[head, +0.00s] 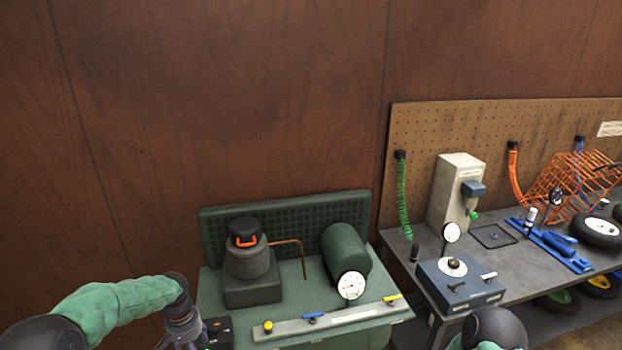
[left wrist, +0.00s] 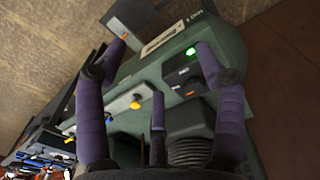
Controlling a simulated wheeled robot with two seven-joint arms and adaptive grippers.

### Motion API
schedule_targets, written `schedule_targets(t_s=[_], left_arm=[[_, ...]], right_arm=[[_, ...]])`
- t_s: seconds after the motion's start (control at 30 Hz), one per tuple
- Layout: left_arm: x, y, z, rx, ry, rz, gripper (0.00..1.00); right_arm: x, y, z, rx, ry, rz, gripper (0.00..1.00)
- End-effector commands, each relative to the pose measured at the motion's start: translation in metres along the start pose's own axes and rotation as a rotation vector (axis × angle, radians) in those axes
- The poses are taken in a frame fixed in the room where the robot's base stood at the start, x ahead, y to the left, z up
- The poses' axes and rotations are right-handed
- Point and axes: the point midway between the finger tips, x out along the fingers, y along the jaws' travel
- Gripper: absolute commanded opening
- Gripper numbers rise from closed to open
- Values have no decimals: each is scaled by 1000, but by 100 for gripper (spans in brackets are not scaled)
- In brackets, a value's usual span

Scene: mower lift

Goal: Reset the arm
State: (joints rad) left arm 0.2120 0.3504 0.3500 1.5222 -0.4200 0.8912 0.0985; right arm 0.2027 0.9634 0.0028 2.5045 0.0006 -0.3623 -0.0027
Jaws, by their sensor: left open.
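My left arm comes in from the lower left in a green sleeve. My left gripper (head: 190,340) is at the bottom edge, partly cut off, beside a dark control box (head: 220,333) on the green machine (head: 320,285). In the left wrist view my left gripper (left wrist: 161,48) has its purple fingers spread wide with nothing between them. The control box (left wrist: 185,80) has a dark knob, and a lit green button (left wrist: 190,51) shows close to the right fingertip; contact cannot be told. Only a rounded dark part and green sleeve of my right arm show; its gripper is out of view.
The machine carries a ribbed pump head (head: 248,262), a copper pipe (head: 287,242), a tank (head: 345,250), a gauge (head: 351,285) and a rail with coloured levers (head: 330,319). A grey workbench (head: 403,247) with tools and wheels stands right. A brown wall rises behind.

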Motion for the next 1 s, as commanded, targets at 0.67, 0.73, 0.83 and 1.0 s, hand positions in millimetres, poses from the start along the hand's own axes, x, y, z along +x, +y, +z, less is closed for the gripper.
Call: schedule_targets(t_s=[0.67, 0.73, 0.83, 1.0], left_arm=[[170, 113, 70, 17, -4, 225, 70], [202, 136, 97, 0, -8, 265, 70], [242, 164, 139, -39, -11, 310, 70], [284, 192, 207, -107, -14, 337, 70]], right_arm=[[30, 11, -2, 0, 2, 0, 47], [38, 13, -2, 0, 2, 0, 47], [48, 17, -3, 0, 2, 0, 47], [62, 22, -3, 0, 1, 0, 47]])
